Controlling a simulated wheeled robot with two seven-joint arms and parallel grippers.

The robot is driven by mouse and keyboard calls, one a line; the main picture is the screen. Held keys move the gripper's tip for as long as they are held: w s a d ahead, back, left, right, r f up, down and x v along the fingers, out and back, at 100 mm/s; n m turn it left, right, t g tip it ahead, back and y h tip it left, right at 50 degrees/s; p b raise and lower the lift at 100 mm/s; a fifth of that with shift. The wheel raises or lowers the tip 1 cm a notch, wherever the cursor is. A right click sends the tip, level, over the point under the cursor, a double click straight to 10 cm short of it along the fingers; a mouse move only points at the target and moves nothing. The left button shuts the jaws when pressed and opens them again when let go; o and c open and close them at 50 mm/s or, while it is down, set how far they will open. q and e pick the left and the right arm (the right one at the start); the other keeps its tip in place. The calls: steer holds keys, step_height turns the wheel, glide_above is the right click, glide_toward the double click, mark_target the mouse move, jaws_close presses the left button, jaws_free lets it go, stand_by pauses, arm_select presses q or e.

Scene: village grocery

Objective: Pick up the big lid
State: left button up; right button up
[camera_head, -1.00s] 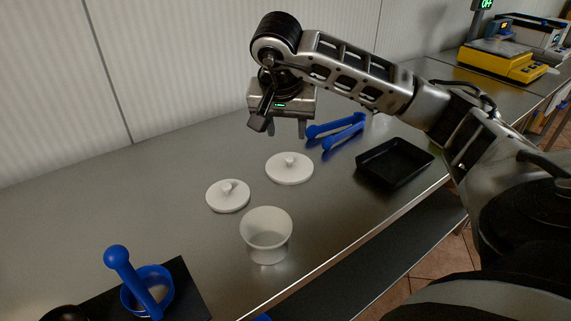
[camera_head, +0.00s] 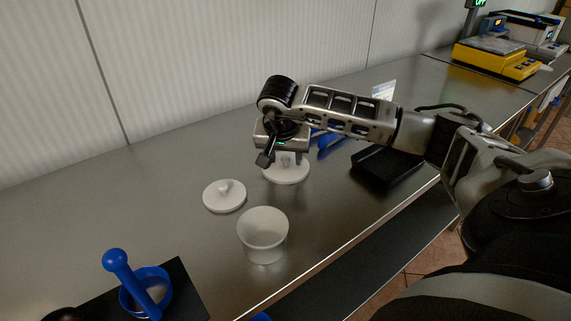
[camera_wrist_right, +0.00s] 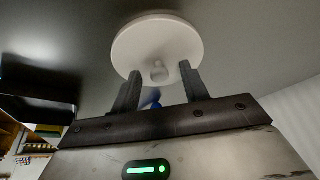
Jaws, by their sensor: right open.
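The big lid (camera_head: 287,176) is a white round disc with a knob, flat on the metal counter, partly hidden by my right gripper. My right gripper (camera_head: 288,160) hangs over it, pointing down, open and empty. In the right wrist view, the lid (camera_wrist_right: 150,40) lies beyond the fingertips, and its knob (camera_wrist_right: 159,70) shows between the two open fingers (camera_wrist_right: 161,78). Contact with the knob cannot be told. A smaller white lid (camera_head: 224,197) lies to the left. A white cup (camera_head: 263,236) stands in front, open at the top. My left gripper is not in view.
A black tray (camera_head: 384,168) sits right of the lid, partly behind my arm. Blue tongs (camera_head: 330,140) lie behind. A blue mortar with pestle (camera_head: 146,290) stands on a black board at front left. A yellow scale (camera_head: 497,58) is far right. The left counter is clear.

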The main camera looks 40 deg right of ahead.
jaws_close()
steer(key=shift+r, duration=0.15)
